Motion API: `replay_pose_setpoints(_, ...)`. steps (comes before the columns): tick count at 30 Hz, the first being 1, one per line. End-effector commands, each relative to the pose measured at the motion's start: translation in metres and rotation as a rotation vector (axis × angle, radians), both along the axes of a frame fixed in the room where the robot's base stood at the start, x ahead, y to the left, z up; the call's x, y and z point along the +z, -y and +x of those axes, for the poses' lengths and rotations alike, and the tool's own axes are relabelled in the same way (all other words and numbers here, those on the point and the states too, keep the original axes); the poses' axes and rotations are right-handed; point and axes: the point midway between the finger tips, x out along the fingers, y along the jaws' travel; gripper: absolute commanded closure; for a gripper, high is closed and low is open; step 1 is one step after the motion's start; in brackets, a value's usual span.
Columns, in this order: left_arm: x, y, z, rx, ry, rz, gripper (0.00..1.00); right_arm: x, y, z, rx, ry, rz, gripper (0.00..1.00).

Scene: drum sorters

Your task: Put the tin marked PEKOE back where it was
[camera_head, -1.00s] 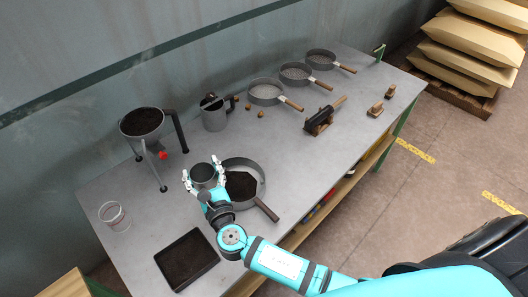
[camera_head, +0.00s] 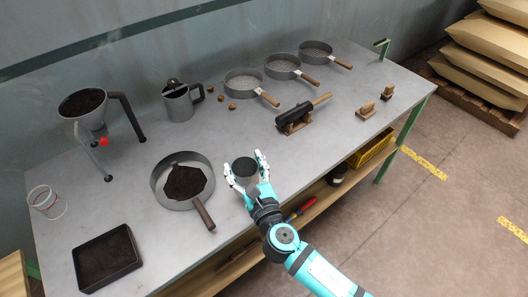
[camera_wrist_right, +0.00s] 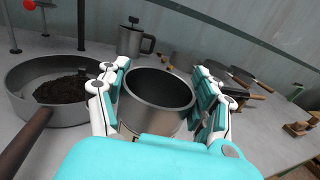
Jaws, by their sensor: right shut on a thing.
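A grey cylindrical tin (camera_head: 245,171) with an open top is between the fingers of my right gripper (camera_head: 246,166), near the table's front edge. In the right wrist view the tin (camera_wrist_right: 158,100) is upright or nearly so, with a finger on each side and a dark inside. Only the edge of a label shows low on its side, so I cannot read PEKOE. I cannot tell whether its base touches the table. My left gripper is not in view.
A round pan (camera_head: 157,180) with dark leaves and a wooden handle stands just left of the tin. A black tray (camera_head: 133,245), a funnel on a stand (camera_head: 85,105) and a metal jug (camera_head: 179,103) are further left. Bare table lies around the tin.

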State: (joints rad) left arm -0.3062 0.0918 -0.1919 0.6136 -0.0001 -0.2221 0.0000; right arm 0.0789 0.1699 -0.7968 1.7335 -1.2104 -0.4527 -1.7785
Motion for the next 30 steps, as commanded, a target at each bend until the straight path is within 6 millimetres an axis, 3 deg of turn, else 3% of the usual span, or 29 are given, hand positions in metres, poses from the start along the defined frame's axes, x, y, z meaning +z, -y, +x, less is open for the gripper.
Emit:
replay_pose_setpoints(6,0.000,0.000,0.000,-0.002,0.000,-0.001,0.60,-0.005,0.020,0.058,-0.003,0.002,-0.003,0.88)
replay_pose_setpoints(12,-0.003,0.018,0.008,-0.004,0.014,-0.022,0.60,-0.009,0.030,0.091,-0.001,0.001,-0.001,0.88)
replay_pose_setpoints(16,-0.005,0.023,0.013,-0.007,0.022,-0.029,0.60,-0.013,0.032,0.097,-0.001,-0.001,0.001,0.88)
replay_pose_setpoints(23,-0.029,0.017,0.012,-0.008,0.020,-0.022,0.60,-0.045,0.033,0.098,-0.002,-0.001,0.001,0.88)
replay_pose_setpoints(30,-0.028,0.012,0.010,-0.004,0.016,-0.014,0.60,-0.045,0.033,0.097,-0.001,0.000,0.000,0.88)
